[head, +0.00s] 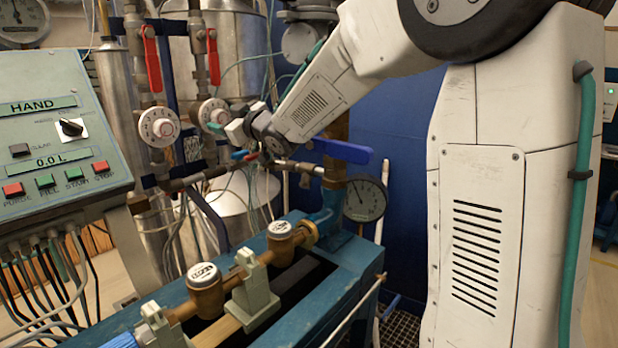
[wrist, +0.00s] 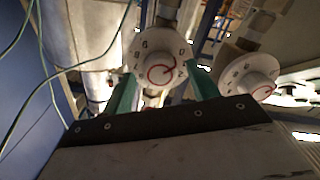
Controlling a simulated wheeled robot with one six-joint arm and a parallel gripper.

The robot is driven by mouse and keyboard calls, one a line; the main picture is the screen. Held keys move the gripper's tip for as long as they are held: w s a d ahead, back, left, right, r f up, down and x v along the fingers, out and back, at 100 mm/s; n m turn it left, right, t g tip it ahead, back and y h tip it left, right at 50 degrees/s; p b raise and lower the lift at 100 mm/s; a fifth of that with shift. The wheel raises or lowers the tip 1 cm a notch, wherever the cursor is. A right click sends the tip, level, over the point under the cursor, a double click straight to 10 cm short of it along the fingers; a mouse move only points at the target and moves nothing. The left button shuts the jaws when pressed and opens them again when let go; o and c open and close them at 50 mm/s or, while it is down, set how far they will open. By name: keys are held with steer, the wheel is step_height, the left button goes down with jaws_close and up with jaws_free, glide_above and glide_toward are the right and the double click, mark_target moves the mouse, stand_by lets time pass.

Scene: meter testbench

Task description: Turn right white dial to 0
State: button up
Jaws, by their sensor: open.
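The right white dial (head: 213,112) is a round white disc with numbers and a red-marked centre, mounted on the pipework. In the wrist view it shows as the dial (wrist: 158,58) with a red ring on its knob, seen between my two green fingers. My gripper (head: 217,127) is open at the lower right of this dial in the head view. In the wrist view my gripper (wrist: 163,72) has one finger on each side of the dial's lower part. I cannot tell whether the fingers touch it. The number at its pointer is too small to read.
A second white dial (head: 158,127) sits to the left. Red-handled valves (head: 152,58) stand above the dials. A control panel (head: 60,140) is at the left. A blue bench (head: 345,262) with brass meters (head: 205,285) and a blue lever (head: 343,151) lie below my arm.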

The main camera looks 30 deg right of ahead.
steer(key=shift+s+m, duration=0.1)
steer(key=shift+m, duration=0.6)
steer(key=s+d+f+m+g+h, duration=0.2)
steer(key=s, duration=0.7)
steer(key=s+d+f+m+g+h, duration=0.2)
steer(key=s+g, duration=0.1)
steer(key=s, duration=0.7)
steer(key=s+d+f+m+g+h, duration=0.2)
steer(key=s+m+g+h, duration=0.1)
steer(key=s, duration=0.6)
steer(key=shift+s+f, duration=0.25)
steer(key=shift+f, duration=0.1)
steer(key=s+a+f+g, duration=0.1)
steer(key=s+f+g, duration=0.1)
steer(key=s, duration=0.4)
steer(key=s+a+f+g+y, duration=0.1)
steer(key=s+f+g, duration=0.2)
steer(key=s, duration=0.4)
steer(key=s+a+f+g, duration=0.1)
steer(key=s+f+g, duration=0.2)
steer(key=s, duration=0.3)
steer(key=shift+s+a+f, duration=0.15)
steer(key=shift+f, duration=0.1)
